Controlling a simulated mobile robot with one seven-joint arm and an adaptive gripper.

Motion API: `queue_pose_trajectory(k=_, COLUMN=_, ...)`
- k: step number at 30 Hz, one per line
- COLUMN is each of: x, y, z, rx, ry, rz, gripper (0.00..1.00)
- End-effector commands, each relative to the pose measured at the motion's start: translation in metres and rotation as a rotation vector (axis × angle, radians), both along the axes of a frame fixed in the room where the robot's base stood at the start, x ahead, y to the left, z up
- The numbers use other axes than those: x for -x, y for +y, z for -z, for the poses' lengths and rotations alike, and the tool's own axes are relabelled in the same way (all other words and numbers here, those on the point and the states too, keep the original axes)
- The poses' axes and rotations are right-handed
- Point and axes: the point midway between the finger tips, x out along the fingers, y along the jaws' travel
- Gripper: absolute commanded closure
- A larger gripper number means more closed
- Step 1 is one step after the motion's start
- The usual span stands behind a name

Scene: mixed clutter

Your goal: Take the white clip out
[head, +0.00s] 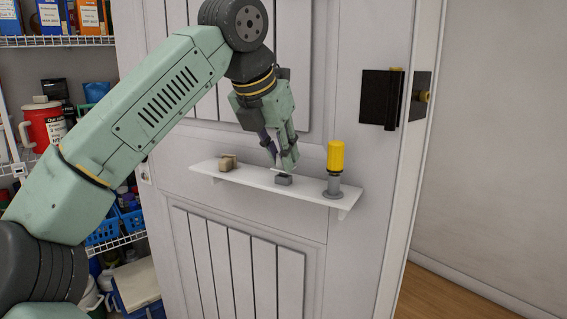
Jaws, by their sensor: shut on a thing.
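My gripper (281,164) points down over the middle of a white shelf (238,179) on the door. It is shut on a small white piece (281,171), which looks like the white clip. Most of the clip is hidden by the fingers. A small grey block-like holder (283,181) sits on the shelf just below the fingertips. The clip is at or just above its top; I cannot tell whether they touch.
A yellow-topped grey post (335,165) stands on the shelf right of my gripper. A black door handle plate (381,98) is at upper right. Stocked wire racks (60,41) stand at left.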

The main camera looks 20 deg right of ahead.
Motion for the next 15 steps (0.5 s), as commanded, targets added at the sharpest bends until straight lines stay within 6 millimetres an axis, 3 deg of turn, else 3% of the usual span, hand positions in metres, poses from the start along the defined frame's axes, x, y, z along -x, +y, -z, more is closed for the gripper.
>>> queue_pose_trajectory(k=15, x=0.000, y=0.000, z=-0.028, rx=-0.002, ry=-0.001, rz=-0.001, gripper=1.00)
